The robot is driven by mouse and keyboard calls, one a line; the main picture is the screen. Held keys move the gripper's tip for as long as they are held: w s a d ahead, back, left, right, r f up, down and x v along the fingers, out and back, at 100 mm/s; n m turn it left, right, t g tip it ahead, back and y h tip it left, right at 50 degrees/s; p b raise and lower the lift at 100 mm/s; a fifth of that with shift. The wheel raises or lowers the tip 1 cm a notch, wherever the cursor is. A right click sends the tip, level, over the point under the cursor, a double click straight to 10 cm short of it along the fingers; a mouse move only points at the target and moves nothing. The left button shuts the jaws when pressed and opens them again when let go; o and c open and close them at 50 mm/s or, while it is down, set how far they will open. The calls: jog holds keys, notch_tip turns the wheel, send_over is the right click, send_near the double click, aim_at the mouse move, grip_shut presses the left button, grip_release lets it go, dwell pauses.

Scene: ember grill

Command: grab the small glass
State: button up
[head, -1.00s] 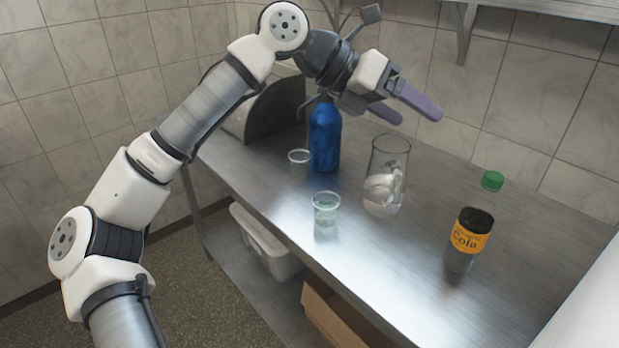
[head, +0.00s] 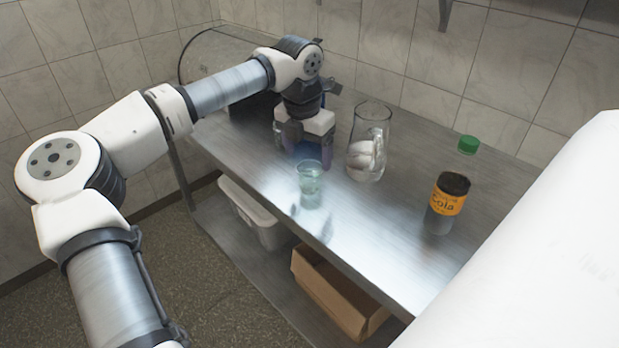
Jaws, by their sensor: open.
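A small clear glass (head: 310,187) with pale greenish contents stands upright on the steel table near its front edge. My gripper (head: 306,155) points down with its purple fingers spread, just behind this glass in the picture. Nothing shows held between the fingers, and I cannot tell whether a finger touches the glass. A second small glass, seen earlier beside the blue bottle, is hidden now behind my gripper and arm. The blue bottle (head: 306,150) is mostly hidden too; only a bit of blue shows between the fingers.
A tall glass jar (head: 368,145) with white pieces inside stands right of my gripper. A cola bottle (head: 445,203) with a green cap is farther right. The steel table (head: 375,235) is bare in front of them. A tiled wall (head: 455,75) closes the back.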

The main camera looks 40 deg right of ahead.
aim_at(310, 170)
jog(key=shift+s+d+f+p, duration=0.15)
jog(key=shift+f+p, duration=0.4)
jog(key=shift+f, duration=0.85)
jog(key=shift+s+d+f+p, duration=0.15)
jog(key=shift+f+p, duration=0.35)
jog(key=shift+f, duration=0.9)
jog(key=shift+w, duration=0.1)
jog(key=shift+c, duration=0.2)
jog(key=c, duration=1.1)
jog(key=shift+r, duration=0.2)
